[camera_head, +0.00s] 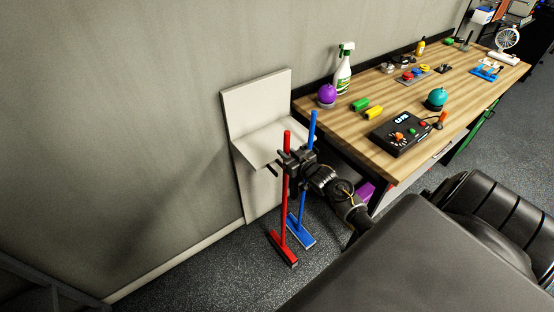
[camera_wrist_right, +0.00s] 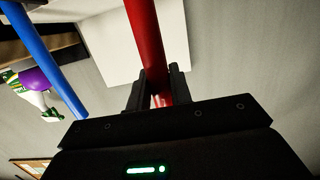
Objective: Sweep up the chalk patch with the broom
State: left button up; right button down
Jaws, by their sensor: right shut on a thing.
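A red broom (camera_head: 287,192) stands upright on the grey floor, its red head (camera_head: 282,250) low in front of the wall. My right gripper (camera_head: 287,161) is shut on its handle, high up. In the right wrist view the red handle (camera_wrist_right: 146,40) runs between the two fingers of my right gripper (camera_wrist_right: 157,92). A blue broom (camera_head: 305,141) stands just behind and to the right, its handle also in the right wrist view (camera_wrist_right: 45,58). I see no chalk patch in either view. My left gripper is out of view.
A white wall holder (camera_head: 257,103) with a shelf stands right behind the brooms. A wooden workbench (camera_head: 330,119) to the right holds a spray bottle (camera_head: 344,70), a purple ball-like object (camera_head: 327,95) and a black control box (camera_head: 400,134). Bare floor (camera_head: 200,285) lies left of the brooms.

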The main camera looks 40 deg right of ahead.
jog(key=s+p, duration=0.3)
jog(key=s, duration=0.5)
jog(key=shift+r+p, duration=0.15)
jog(key=shift+p, duration=0.2)
dwell(0.4)
